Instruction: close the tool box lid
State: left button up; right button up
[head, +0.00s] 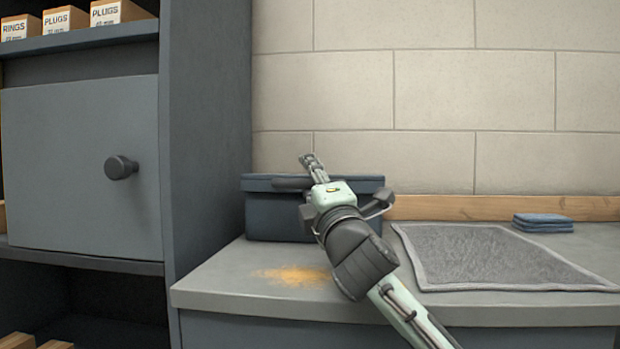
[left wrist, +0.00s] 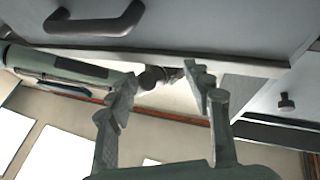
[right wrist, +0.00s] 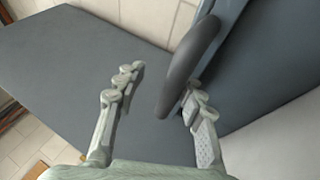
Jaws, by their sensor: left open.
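The dark blue-grey tool box (head: 275,218) stands on the counter against the wall, beside the tall cabinet. Its lid (head: 350,184) looks level across the top; whether it is fully seated is not clear. My right gripper (head: 312,166) is over the lid's front edge and hides part of the box. In the right wrist view its fingers (right wrist: 162,100) are apart, with the dark lid handle (right wrist: 187,68) between them, closer to the right finger. My left gripper (left wrist: 160,98) is open and empty below a drawer handle (left wrist: 95,22); it is outside the head view.
A grey mat (head: 490,257) lies on the counter (head: 235,282) to the right, with folded blue cloths (head: 543,223) behind it. Orange-yellow powder (head: 295,276) is spread in front of the box. The cabinet (head: 210,130) closes off the left side, with a round-knobbed door (head: 75,165).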

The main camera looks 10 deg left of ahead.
jog(key=v, duration=1.2)
